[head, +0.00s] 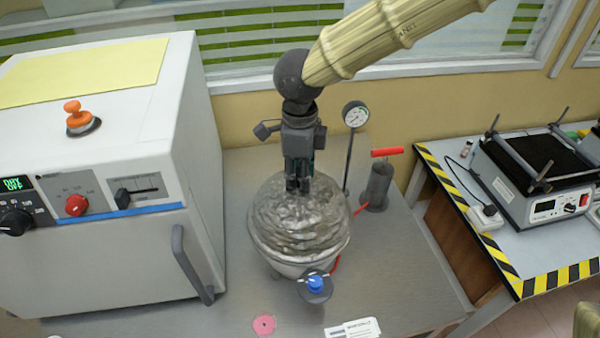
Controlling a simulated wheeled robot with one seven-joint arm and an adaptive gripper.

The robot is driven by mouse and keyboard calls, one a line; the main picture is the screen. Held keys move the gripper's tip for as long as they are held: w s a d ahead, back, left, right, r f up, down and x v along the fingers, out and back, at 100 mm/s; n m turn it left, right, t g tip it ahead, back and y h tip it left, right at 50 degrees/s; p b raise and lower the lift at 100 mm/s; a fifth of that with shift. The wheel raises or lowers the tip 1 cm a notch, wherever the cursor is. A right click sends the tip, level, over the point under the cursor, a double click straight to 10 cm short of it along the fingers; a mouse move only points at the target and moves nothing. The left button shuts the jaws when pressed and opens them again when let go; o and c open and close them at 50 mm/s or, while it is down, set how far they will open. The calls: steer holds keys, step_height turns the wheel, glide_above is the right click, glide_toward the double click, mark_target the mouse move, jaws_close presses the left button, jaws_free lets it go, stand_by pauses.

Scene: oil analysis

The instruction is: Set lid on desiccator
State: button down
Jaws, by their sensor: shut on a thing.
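The desiccator (290,270) stands on the grey table, a round vessel with a blue-knobbed valve (315,284) at its front. Its domed, glassy grey lid (298,230) is over the vessel's mouth. My gripper (298,188) points down from above and is shut at the top of the lid, where its knob is hidden by the fingers. The lid looks roughly level. I cannot tell whether its rim touches the vessel or hovers just above it.
A large white oven (120,240) with a handle stands close on the left. A pressure gauge (355,114) and a red-handled pump (378,185) stand behind right. A pink disc (264,325) and a white card (352,329) lie in front. Another bench with a shaker (535,170) is at right.

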steer(key=shift+f, duration=0.55)
stand_by(0.4)
steer(key=c, duration=1)
jaws_free()
